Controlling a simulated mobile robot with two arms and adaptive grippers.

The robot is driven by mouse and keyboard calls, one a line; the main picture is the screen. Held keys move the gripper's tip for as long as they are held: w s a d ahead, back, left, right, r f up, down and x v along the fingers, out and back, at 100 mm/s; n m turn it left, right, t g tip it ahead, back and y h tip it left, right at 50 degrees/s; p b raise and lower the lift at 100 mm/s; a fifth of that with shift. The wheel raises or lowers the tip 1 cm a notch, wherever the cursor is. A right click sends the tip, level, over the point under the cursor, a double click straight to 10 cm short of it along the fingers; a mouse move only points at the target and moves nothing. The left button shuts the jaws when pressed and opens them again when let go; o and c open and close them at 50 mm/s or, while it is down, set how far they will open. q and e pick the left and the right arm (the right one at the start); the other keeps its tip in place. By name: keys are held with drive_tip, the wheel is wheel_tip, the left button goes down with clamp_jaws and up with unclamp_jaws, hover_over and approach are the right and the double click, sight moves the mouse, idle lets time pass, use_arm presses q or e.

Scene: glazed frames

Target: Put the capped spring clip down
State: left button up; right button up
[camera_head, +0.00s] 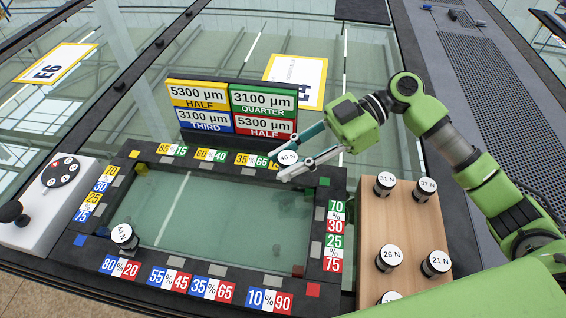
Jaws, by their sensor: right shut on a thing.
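A capped spring clip with a white round top marked 40 N (288,157) is between the fingertips of my right gripper (287,165). The gripper is shut on it, at the top edge of the black frame (225,171), near the 35/65 label. The clip's lower part is hidden by the fingers and cap, so I cannot tell whether it touches the frame. Another capped clip, marked 44 N (124,235), stands on the frame's left side near its lower corner. My left gripper is not in view.
A wooden block (397,222) at the right holds several capped clips, including 31 N (385,182) and 21 N (436,262). A sign board (233,108) with micron values stands behind the frame. A white control box with a joystick (47,202) is at the left.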

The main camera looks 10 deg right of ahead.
drive_tip(key=shift+w+a+f, duration=0.15)
drive_tip(key=shift+w+f, duration=0.25)
drive_tip(key=shift+w+a+f, duration=0.15)
drive_tip(key=shift+w+f, duration=0.25)
drive_tip(key=shift+f, duration=0.1)
wheel_tip(320, 180, down, 3)
drive_tip(key=shift+p, duration=1.15)
drive_tip(key=shift+f, duration=0.2)
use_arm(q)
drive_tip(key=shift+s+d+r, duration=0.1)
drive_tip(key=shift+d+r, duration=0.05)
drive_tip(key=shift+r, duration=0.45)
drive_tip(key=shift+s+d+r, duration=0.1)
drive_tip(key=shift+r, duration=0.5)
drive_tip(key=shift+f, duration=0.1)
use_arm(e)
drive_tip(key=shift+f, duration=0.1)
